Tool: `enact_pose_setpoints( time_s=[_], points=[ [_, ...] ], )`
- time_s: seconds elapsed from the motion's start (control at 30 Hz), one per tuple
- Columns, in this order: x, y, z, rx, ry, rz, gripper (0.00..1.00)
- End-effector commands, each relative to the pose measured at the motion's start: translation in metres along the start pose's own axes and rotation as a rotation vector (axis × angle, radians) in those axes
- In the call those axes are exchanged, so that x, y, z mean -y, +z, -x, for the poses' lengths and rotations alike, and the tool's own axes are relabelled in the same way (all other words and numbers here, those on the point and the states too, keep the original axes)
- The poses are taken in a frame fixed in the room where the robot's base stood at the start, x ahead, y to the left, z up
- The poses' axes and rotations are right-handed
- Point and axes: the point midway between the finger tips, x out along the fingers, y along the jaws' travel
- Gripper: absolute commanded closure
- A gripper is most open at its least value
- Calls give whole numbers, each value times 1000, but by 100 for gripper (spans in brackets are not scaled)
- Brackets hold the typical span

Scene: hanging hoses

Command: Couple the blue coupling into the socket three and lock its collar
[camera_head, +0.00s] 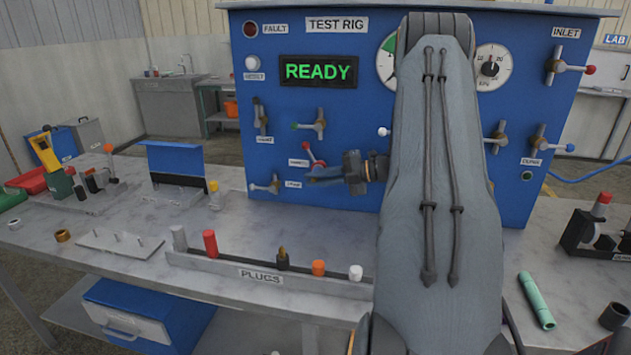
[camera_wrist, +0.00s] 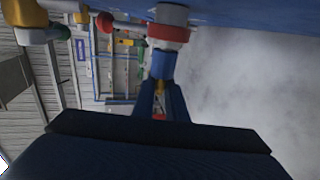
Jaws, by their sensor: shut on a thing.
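My gripper shows in the wrist view (camera_wrist: 163,92), its two dark blue fingers shut on the blue coupling (camera_wrist: 161,65). Just beyond the coupling is a red and white ring (camera_wrist: 168,33) with a grey cylinder (camera_wrist: 172,13) behind it, by the blue panel. Coupling and ring line up and look very close or touching; I cannot tell whether they are joined or locked. In the head view my gripper (camera_head: 325,175) is in front of the test rig's (camera_head: 240,130) lower middle, partly hidden by my arm. I cannot make out which socket is number three.
Valves with red (camera_head: 313,155), green (camera_head: 308,125) and white (camera_head: 265,186) handle ends stick out near the gripper. A lit READY display (camera_head: 319,71) is above. A plugs rack (camera_head: 225,268) stands on the bench; a green tube (camera_head: 536,300) lies at right.

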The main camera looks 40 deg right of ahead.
Motion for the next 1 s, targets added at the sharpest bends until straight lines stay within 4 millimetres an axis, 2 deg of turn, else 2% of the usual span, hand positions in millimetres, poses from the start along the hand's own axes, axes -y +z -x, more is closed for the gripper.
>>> enact_pose_setpoints(
  time_s=[0.03,0.13,0.17,0.5,0.8,1.0],
  points=[
    [0,1,0,1,0,1,85],
    [-1,2,0,2,0,1,68],
    [-1,2,0,2,0,2,66],
    [0,2,4,4,0,3,66],
    [1,4,50,10,0,3,66],
    [0,2,74,7,0,3,66]
  ],
)
